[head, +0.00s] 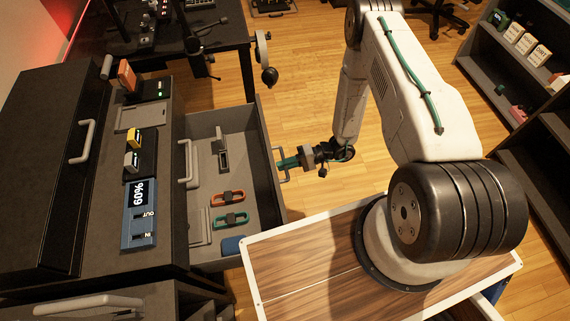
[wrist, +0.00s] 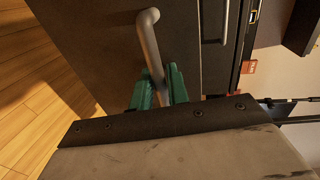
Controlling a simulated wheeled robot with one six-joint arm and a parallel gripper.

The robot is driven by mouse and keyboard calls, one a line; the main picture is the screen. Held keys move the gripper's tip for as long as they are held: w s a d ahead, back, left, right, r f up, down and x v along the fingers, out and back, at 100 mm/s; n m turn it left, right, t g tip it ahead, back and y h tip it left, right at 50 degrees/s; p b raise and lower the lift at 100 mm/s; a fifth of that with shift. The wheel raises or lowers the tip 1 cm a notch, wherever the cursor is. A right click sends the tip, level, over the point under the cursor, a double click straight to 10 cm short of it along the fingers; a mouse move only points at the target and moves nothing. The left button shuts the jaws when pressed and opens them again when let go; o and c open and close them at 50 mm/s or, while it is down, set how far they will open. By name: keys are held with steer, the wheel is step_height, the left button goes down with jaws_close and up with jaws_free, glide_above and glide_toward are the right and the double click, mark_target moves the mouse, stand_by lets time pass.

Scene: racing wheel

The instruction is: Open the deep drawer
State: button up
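The open drawer (head: 268,180) sticks out from the dark cabinet on the left in the head view, and its inside shows from above. The fingertips are partly hidden.
The cabinet top (head: 60,200) carries a blue 60% display box (head: 139,213) and small boxes. Another handle (head: 184,163) sits on the cabinet front. A wooden-topped surface (head: 310,260) lies under my arm's base, close to the drawer's near corner. Shelves (head: 505,75) stand right; open floor (head: 350,185) lies between.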

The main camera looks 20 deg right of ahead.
steer(key=v, duration=0.7)
steer(key=shift+d, duration=0.35)
steer(key=shift+r, duration=0.1)
